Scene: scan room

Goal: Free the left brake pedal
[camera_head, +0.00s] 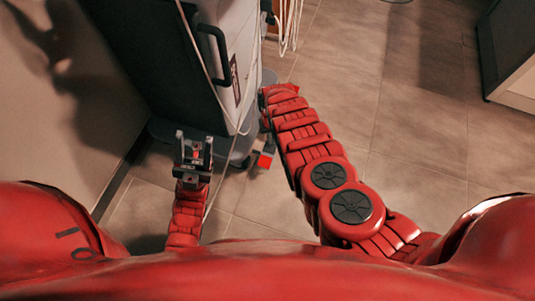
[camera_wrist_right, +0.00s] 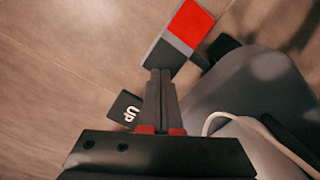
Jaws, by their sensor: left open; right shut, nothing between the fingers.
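A pedal with a red half and a grey half (camera_head: 265,160) sticks out low at the base of the wheeled machine (camera_head: 235,50). It also shows at the top of the right wrist view (camera_wrist_right: 190,25). I cannot tell from these frames whether it is pressed or raised. My right gripper (camera_wrist_right: 160,72) is shut and empty. Its tips overlap the pedal's grey end in the wrist view; I cannot tell whether they touch. In the head view my right arm hides this gripper. My left gripper (camera_head: 194,142) is open and empty, in front of the machine's dark side.
A black pad with white lettering (camera_wrist_right: 125,110) lies beside the right fingers. A pale cable (camera_wrist_right: 215,120) curves over the grey base (camera_wrist_right: 255,90). A wall stands close on the left. Tiled floor (camera_head: 420,110) is clear on the right, up to a dark cabinet (camera_head: 508,50).

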